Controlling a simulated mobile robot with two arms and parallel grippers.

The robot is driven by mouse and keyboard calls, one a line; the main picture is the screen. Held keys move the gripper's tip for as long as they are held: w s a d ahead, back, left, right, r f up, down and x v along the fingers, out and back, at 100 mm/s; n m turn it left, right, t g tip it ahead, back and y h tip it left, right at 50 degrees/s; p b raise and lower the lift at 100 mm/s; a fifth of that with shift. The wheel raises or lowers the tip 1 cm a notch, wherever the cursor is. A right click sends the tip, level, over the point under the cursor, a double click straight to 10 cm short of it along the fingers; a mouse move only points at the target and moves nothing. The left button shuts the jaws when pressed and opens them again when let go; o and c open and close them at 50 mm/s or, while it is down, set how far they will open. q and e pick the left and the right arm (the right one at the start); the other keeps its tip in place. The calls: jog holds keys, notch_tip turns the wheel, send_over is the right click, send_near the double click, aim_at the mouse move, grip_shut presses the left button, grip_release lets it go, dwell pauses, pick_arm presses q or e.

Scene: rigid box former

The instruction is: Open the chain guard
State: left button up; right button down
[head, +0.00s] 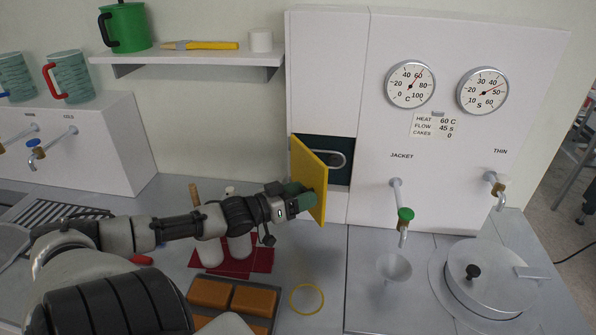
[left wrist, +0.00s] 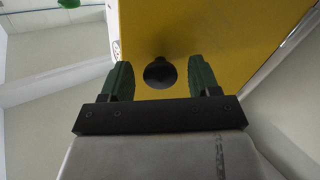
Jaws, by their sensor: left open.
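The chain guard is a yellow door panel (head: 309,178) on the white cabinet, standing swung out from its opening. Behind it a dark recess (head: 341,146) shows a pale loop, perhaps part of the chain. My left gripper (head: 302,197) is at the lower part of the panel. In the left wrist view the yellow panel (left wrist: 200,35) fills the middle, with a round black knob (left wrist: 160,73) on it. The open green fingers of my left gripper (left wrist: 161,82) stand on either side of the knob, with gaps visible on both sides. My right gripper is not in view.
Right of the recess are a green-handled tap (head: 404,216), a funnel (head: 393,268) and a round lidded vessel (head: 490,278). Below my left arm are a red cloth (head: 258,262), a tray of brown blocks (head: 253,299) and a yellow ring (head: 307,312). A shelf (head: 190,57) is above.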

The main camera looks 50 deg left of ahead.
pick_arm(q)
jog(key=shift+s, duration=0.15)
jog(key=p+v, duration=0.1)
jog(key=v, duration=0.9)
jog(key=shift+s+p, duration=0.3)
jog(key=shift+p, duration=0.1)
jog(key=shift+a, duration=0.1)
